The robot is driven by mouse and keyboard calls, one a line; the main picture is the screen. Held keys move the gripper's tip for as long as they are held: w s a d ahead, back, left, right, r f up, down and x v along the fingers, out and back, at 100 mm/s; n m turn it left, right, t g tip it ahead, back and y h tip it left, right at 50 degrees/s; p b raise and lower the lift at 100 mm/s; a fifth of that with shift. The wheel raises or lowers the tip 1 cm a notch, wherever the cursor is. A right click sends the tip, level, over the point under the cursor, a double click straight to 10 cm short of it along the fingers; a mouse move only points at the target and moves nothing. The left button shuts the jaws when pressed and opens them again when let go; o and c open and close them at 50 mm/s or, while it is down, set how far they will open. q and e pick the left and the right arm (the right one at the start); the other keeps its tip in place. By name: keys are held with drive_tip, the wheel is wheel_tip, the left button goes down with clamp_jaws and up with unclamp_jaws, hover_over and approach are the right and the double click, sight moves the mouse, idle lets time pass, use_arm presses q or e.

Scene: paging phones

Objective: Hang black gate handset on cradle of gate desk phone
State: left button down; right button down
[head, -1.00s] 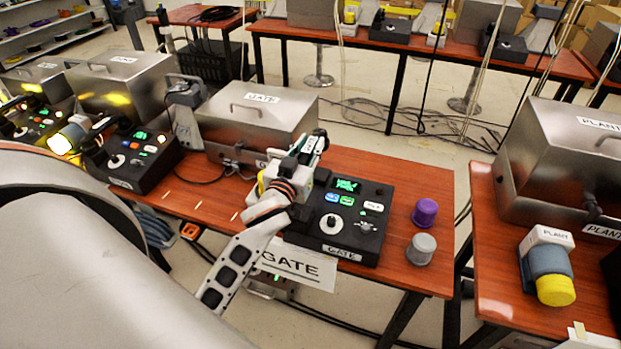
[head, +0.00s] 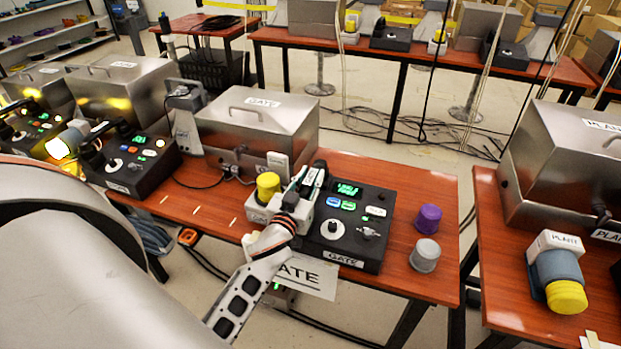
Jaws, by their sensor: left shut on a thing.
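The black gate desk phone (head: 372,240) stands on the table, with a green-lit screen, buttons, a round knob and a GATE label on its front. My left gripper (head: 302,192) is at the phone's left edge, shut on the black gate handset (head: 320,167), which has a white label. The handset lies along the left side of the phone, over where its cradle is. The gripper hides much of the handset and the cradle, so I cannot tell whether the handset rests on the cradle. My right gripper is not in view.
A yellow-capped device (head: 268,185) stands just left of my gripper. A steel GATE box (head: 258,125) is behind. A purple knob (head: 428,218) and a grey knob (head: 425,255) stand right of the phone. The PLANT table (head: 490,230) is beyond a gap.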

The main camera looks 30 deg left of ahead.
sight(302, 194)
use_arm(q)
drive_tip(key=c, duration=1.7)
unclamp_jaws()
drive_tip(key=shift+f, duration=0.1)
drive_tip(key=shift+s, duration=0.15)
drive_tip(key=v, duration=1)
drive_tip(key=shift+s+d+b, duration=0.15)
drive_tip(key=shift+s+b, duration=0.05)
drive_tip(key=shift+b, duration=0.2)
drive_tip(key=shift+s+d+r, duration=0.15)
drive_tip(key=shift+s+r, duration=0.05)
drive_tip(key=shift+s, duration=0.4)
